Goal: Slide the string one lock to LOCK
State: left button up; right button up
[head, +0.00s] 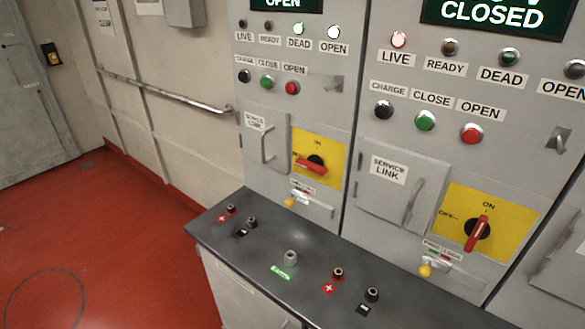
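Two string panels stand side by side; no string number is readable. The left panel's sign (283,4) reads OPEN, and its red rotary handle (312,166) lies nearly level on the yellow plate, toward OFF. Below it, a yellow lock knob (290,202) sits at the left end of its slide, under a small label. The right panel's sign (497,13) reads CLOSED, and its red handle (477,233) points up to ON. Its yellow lock knob (425,271) is also at the left end, below a green and red label. Neither of my grippers is in view.
A dark bench top (256,252) with several terminals juts out below the panels. Service link doors (402,194) with handles stand shut beside the rotary switches. A handrail (165,94) runs along the left wall. The red floor (110,240) at left is clear.

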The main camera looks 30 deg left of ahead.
aim_at(290, 202)
jog(key=z, duration=1.3)
jog(key=k, duration=0.6)
jog(key=u, duration=1.3)
